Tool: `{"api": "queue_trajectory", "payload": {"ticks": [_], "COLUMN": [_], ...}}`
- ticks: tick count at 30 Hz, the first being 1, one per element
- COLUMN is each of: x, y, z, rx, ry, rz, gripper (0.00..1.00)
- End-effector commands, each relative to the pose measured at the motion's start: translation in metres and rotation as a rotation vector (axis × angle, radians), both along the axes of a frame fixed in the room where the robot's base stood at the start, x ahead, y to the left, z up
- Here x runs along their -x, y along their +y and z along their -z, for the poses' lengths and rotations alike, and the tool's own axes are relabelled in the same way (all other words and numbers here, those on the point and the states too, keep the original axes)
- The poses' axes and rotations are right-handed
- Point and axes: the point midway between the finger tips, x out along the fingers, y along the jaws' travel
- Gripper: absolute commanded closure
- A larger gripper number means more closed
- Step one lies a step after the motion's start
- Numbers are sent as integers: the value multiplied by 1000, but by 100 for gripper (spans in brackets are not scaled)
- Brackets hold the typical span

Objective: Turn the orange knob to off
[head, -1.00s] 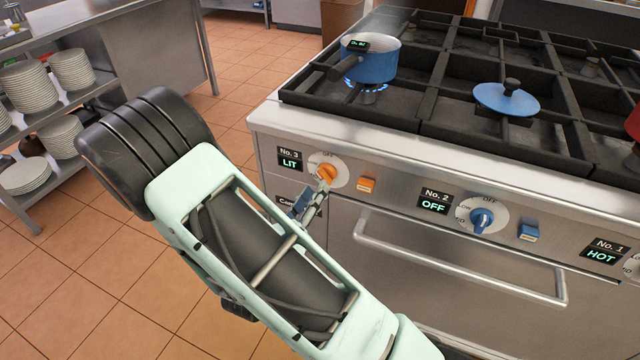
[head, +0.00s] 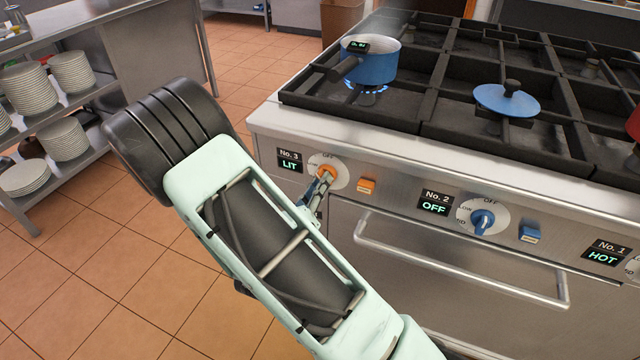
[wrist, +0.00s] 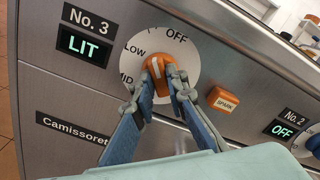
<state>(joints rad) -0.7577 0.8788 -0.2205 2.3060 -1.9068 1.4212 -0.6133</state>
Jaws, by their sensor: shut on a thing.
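The orange knob (wrist: 159,76) sits on a white dial marked OFF, LOW and MID on the stove's front panel. It also shows in the head view (head: 325,173). My gripper (wrist: 162,92) is shut on the knob, one finger on each side. The knob's narrow end points up and slightly left in the wrist view, near the gap between LOW and OFF. The No. 3 display (wrist: 84,47) beside it reads LIT. A blue flame (head: 368,96) burns under the blue pot (head: 372,64).
The blue No. 2 knob (head: 482,222) is to the right, with its display reading OFF. An orange spark button (head: 366,186) is just right of the orange knob. An oven handle (head: 455,262) runs below. A blue lid (head: 506,100) lies on the grates.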

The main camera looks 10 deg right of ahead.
Motion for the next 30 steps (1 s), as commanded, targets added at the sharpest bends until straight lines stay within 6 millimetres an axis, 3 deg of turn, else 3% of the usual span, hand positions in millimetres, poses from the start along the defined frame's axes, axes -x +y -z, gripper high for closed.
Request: {"api": "queue_trajectory", "payload": {"ticks": [11,30], "x": [0,0], "y": [0,0], "z": [0,2], "rx": [-53,-435], "ry": [-38,-315], "rz": [0,1], "gripper": [100,100]}}
